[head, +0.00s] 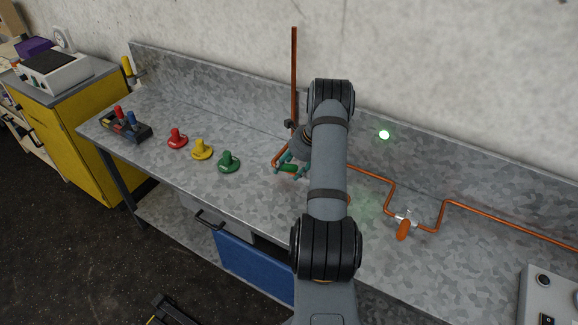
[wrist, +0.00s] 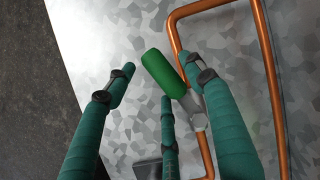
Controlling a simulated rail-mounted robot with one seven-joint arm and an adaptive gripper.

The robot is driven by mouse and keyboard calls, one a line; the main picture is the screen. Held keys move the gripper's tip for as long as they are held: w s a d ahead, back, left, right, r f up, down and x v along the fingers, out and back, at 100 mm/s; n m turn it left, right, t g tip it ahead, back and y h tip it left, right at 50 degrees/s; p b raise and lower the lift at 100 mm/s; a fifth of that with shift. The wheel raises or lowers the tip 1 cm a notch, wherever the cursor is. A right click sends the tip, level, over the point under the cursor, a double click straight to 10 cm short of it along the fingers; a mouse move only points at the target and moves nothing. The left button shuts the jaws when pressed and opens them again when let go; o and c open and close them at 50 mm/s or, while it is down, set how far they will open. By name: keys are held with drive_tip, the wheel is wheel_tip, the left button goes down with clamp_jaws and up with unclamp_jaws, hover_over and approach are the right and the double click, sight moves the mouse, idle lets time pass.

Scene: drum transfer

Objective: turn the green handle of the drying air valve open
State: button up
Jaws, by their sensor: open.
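The green handle (head: 289,168) of a valve on the copper pipe shows just left of my arm in the head view. In the wrist view the green handle (wrist: 163,74) lies at a slant, joined to a grey metal valve stem (wrist: 192,105) beside the copper pipe. My gripper (head: 288,163) is over the handle, and its teal fingers (wrist: 155,80) are spread and open. In the wrist view the handle appears between the left and right fingertips, close to the right one. I cannot tell whether a finger touches it. My arm hides part of the pipe in the head view.
An orange-handled valve (head: 403,229) sits on the pipe to the right. A green light (head: 384,134) glows on the backsplash. Red (head: 177,139), yellow (head: 202,149) and green (head: 228,162) knobbed pieces stand left on the metal bench. A control box (head: 550,298) is at the right.

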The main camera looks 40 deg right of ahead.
clamp_jaws()
idle(0.8)
